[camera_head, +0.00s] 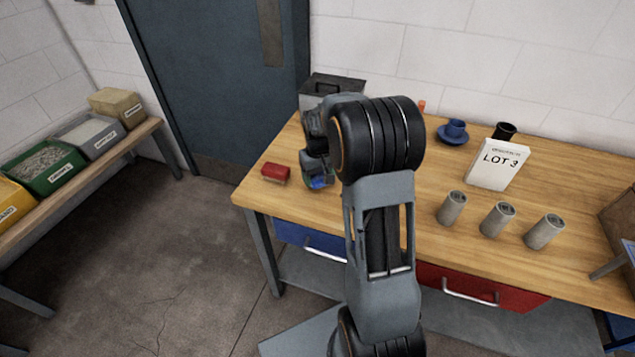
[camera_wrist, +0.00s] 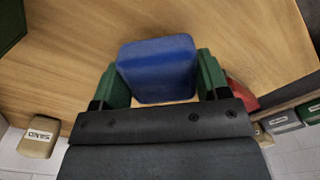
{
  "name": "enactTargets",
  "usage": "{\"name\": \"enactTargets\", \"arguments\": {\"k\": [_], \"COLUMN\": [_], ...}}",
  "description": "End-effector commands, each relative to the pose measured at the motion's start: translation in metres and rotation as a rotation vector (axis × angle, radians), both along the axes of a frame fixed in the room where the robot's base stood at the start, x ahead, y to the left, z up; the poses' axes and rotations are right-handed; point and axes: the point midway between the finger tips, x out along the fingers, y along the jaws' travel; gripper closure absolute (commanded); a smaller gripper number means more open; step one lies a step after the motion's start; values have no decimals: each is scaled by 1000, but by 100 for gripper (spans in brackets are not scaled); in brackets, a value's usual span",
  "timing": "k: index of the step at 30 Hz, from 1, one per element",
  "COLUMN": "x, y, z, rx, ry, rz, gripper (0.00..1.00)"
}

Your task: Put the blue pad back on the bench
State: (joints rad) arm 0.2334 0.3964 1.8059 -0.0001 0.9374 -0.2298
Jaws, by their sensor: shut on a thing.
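The blue pad (camera_wrist: 157,68) sits between the two green fingers of my gripper (camera_wrist: 160,80) in the wrist view, with a finger against each side. My gripper is shut on it. In the head view, my gripper (camera_head: 318,176) is low over the left part of the wooden bench (camera_head: 420,180), and only a small bit of the blue pad (camera_head: 319,183) shows. I cannot tell whether the pad touches the bench top. A red pad (camera_head: 275,173) lies on the bench just left of my gripper. It also shows partly behind the right finger in the wrist view (camera_wrist: 240,95).
A grey metal box (camera_head: 333,86) stands at the back. A blue cup on a saucer (camera_head: 453,139), a dark cup (camera_head: 504,131), a LOT 3 sign (camera_head: 499,165) and three grey cans (camera_head: 498,220) stand right. Labelled bins (camera_head: 50,165) stand on a side shelf at left.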

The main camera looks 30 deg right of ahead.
Motion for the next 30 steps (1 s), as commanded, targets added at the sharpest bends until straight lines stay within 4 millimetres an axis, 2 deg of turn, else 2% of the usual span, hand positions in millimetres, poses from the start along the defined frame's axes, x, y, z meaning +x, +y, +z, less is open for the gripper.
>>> {"name": "enactTargets", "arguments": {"k": [9, 21, 22, 29, 30], "x": [2, 3, 3, 2, 2], "y": [1, 1, 1, 1, 1], "z": [-34, -39, -38, -37, -37], "rx": [1, 0, 0, 0, 0], "ry": [3, 1, 1, 1, 1], "rz": [0, 0, 0, 0, 0], "gripper": [54, 54, 29, 7, 6]}}
